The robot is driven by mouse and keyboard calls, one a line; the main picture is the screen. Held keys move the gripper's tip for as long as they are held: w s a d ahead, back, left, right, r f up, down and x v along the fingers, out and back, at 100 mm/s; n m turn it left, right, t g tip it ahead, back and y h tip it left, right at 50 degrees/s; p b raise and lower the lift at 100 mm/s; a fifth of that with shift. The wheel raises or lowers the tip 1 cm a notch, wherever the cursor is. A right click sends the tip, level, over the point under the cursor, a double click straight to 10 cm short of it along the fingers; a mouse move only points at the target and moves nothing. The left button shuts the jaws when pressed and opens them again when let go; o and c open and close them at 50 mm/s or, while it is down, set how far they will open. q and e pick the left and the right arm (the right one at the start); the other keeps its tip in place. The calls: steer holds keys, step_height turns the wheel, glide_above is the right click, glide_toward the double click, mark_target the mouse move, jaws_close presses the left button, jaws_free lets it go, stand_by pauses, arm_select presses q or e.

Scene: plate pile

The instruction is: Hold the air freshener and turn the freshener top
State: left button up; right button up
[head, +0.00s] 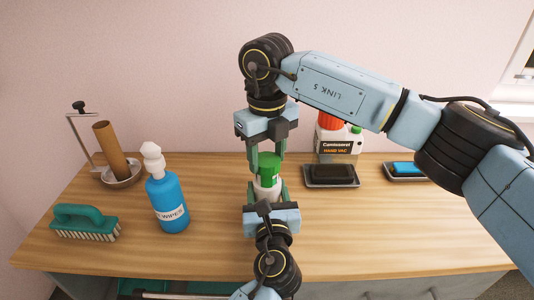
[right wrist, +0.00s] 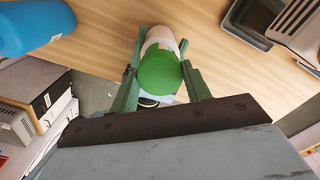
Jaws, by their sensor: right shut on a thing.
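The air freshener, with a white body (head: 267,183) and a green top (head: 268,165), stands upright near the middle of the table. My right gripper (head: 268,160) reaches down from above and is shut on the green top. In the right wrist view the green top (right wrist: 160,73) sits between its two fingers, with the white body (right wrist: 160,40) beyond. My left gripper (head: 267,192) comes in low from the front, its fingers on both sides of the white body and looking closed on it. The base of the freshener is hidden behind my left gripper.
A blue spray bottle (head: 168,202) and a teal brush (head: 85,220) stand to the left. A brown tube (head: 109,148) in a dish is at the back left. The right front of the table is clear.

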mark_target(267, 159)
steer(key=m, duration=0.5)
steer(key=shift+m, duration=0.4)
stand_by(0.4)
steer(key=o, duration=1)
step_height(267, 159, up, 12)
steer(key=shift+r, duration=0.1)
arm_select(q)
steer(key=o, duration=1.2)
